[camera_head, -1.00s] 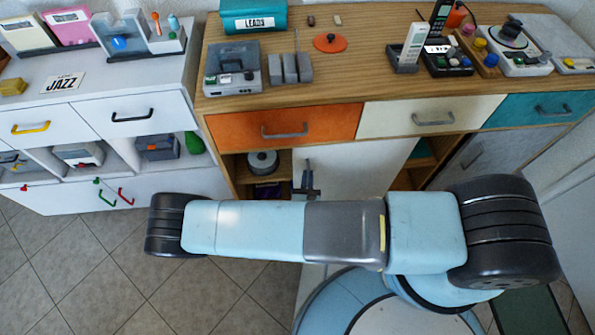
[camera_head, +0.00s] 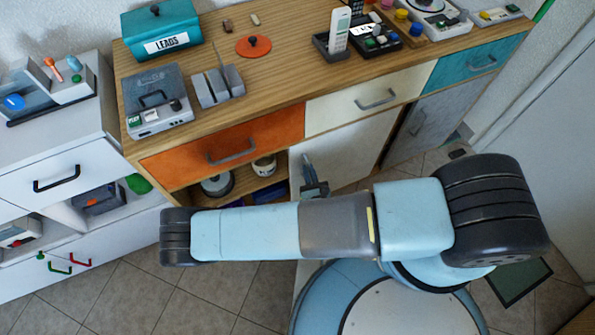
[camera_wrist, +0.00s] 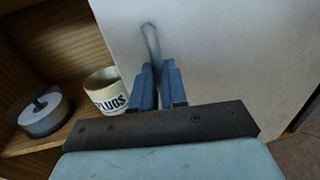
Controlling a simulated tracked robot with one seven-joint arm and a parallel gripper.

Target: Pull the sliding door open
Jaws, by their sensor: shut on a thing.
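The white sliding door (camera_head: 345,148) sits under the cream drawer in the wooden cabinet, its left edge below the right end of the orange drawer. Its upright grey bar handle (camera_wrist: 152,42) shows in the wrist view, near the door's left edge. My gripper (camera_wrist: 158,80) is shut on the handle's lower part, which its blue fingers hide. In the head view my gripper (camera_head: 313,184) shows small at the handle, partly behind my arm. Left of the door the compartment is open.
The open compartment holds a "PLUGS" mug (camera_wrist: 106,92) and a disc spindle (camera_wrist: 45,111). A grey door (camera_head: 436,117) is to the right. Above are the orange drawer (camera_head: 190,158) and cream drawer (camera_head: 338,112). A white cabinet (camera_head: 45,165) stands at left.

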